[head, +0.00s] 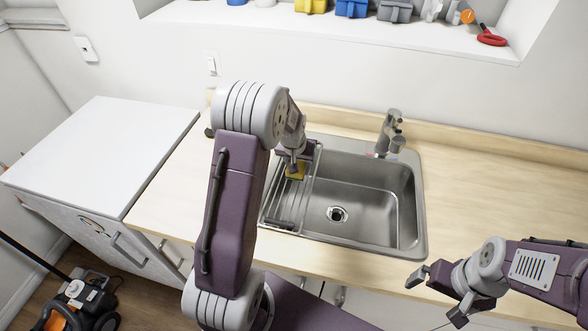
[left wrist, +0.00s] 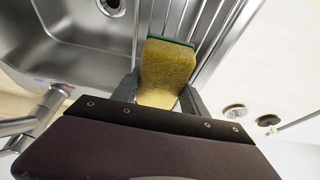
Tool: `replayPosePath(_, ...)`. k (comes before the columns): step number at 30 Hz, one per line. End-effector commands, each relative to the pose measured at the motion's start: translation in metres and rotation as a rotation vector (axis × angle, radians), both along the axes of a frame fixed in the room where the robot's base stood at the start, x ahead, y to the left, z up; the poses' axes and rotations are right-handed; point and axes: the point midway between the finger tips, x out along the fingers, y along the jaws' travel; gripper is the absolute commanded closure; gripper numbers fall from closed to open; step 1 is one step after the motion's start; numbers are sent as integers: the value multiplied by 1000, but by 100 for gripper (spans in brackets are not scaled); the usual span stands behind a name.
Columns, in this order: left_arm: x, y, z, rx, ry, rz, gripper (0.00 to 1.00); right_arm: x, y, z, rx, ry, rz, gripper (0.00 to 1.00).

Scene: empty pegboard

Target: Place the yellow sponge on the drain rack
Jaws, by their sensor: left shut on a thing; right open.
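The yellow sponge (head: 296,171) is at the drain rack on the left side of the sink. In the left wrist view the sponge (left wrist: 167,72) shows a green layer along its far edge. My left gripper (head: 294,166) is shut on the sponge, with a finger on each side of it. The metal bars of the drain rack (head: 287,209) lie below the sponge; the left wrist view also shows the bars (left wrist: 208,32). I cannot tell whether the sponge touches them. My right gripper (head: 437,294) is open and empty at the counter's front, far from the sponge.
The sink basin (head: 372,197) with its drain lies right of the rack, and the faucet (head: 389,133) stands behind it. The wooden counter (head: 480,200) is clear on the right. A white-topped appliance (head: 110,150) stands at left. A shelf (head: 330,28) holds several items.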

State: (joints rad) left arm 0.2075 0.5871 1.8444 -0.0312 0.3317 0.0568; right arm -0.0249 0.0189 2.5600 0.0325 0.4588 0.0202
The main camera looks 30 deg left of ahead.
Motion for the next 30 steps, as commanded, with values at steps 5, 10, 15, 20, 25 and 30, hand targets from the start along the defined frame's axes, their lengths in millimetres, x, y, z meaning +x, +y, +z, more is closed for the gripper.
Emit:
replayPosePath(5, -3, 13, -8, 2, 0, -1, 100, 0, 0, 2, 0, 0, 0, 0)
replayPosePath(10, -4, 12, -27, 0, 4, -2, 100, 0, 0, 6, 0, 0, 0, 0)
replayPosePath(15, -4, 12, -48, 0, 1, -1, 100, 0, 0, 9, 0, 0, 0, 0)
replayPosePath(20, -3, 12, -48, 1, -1, -1, 100, 0, 0, 8, 0, 0, 0, 0)
replayPosePath(25, -3, 12, -52, 1, -1, -1, 100, 0, 0, 5, 0, 0, 0, 0)
replayPosePath(30, -3, 12, -52, 0, 0, -1, 27, 0, 0, 6, 0, 0, 0, 0)
